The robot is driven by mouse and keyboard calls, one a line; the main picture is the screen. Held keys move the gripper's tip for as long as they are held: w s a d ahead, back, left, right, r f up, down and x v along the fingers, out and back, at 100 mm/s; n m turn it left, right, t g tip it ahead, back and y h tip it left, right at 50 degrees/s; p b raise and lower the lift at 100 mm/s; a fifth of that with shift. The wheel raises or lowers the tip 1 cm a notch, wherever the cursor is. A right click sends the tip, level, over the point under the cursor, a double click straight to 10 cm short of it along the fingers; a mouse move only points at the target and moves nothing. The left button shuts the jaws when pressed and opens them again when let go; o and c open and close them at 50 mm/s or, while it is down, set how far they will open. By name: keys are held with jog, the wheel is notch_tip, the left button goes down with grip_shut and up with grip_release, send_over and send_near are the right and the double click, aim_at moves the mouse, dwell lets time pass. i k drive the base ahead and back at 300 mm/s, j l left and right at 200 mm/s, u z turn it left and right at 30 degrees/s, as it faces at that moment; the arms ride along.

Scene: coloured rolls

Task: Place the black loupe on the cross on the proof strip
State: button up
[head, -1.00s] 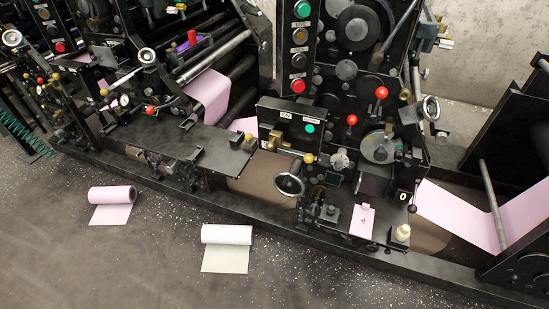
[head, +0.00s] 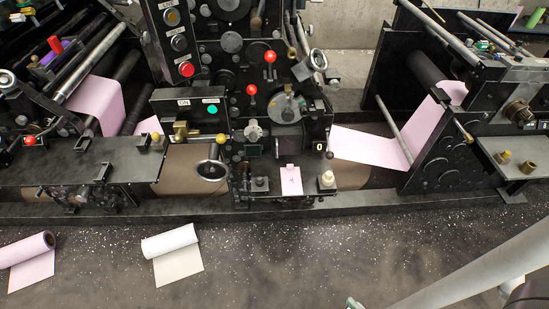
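The proof strip (head: 290,187) is a small pink sheet on the front ledge of the press, right of centre in the head view. A thin dark mark, likely the cross, shows near its middle; it is too small to read clearly. A small black piece (head: 260,184), which looks like the loupe, stands on the ledge just left of the strip, apart from it. My gripper is not clearly in view; only a pale grey link of my arm crosses the lower right corner.
A cream knob-shaped piece (head: 327,180) stands right of the strip. A handwheel (head: 211,170) and red-knobbed levers (head: 270,57) jut out around the ledge. A white roll (head: 170,242) and a pink roll (head: 27,250) lie on the floor. The speckled floor in front is otherwise clear.

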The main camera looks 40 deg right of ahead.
aim_at(291, 180)
jog(key=u, duration=4.05)
jog(key=k+l+u, duration=0.25)
jog(key=l+u, duration=0.15)
jog(key=l, duration=0.25)
jog(key=k+l+u, duration=0.3)
jog(key=l+u, duration=0.15)
jog(key=k+l+u, duration=0.4)
jog(key=l, duration=0.15)
jog(key=i, duration=0.05)
